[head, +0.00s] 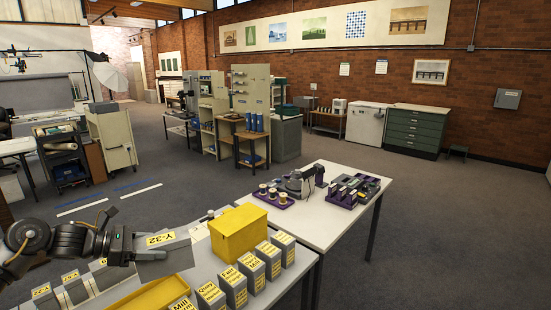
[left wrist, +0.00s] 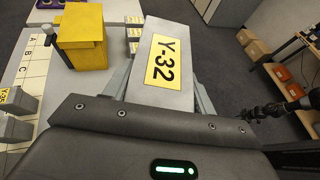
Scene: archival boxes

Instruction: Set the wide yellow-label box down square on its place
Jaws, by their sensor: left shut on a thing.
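My left gripper (head: 133,250) is shut on a wide grey box (head: 168,262) with a yellow label reading Y-32. The box is held up over the table, its label facing up in the head view. In the left wrist view the box (left wrist: 163,40) lies between the two fingers, with its label toward the camera. The surface directly under it is hidden, and I cannot make out its place. A dark jointed arm, seemingly my right one, shows at the right edge of the left wrist view; its jaw state is unclear.
A yellow box (head: 238,232) stands on the table (head: 205,265) beside a row of small grey labelled boxes (head: 233,288). A yellow tray (head: 150,297) lies in front. More grey labelled boxes (head: 75,288) stand at left. A second table (head: 310,222) holds purple-based items.

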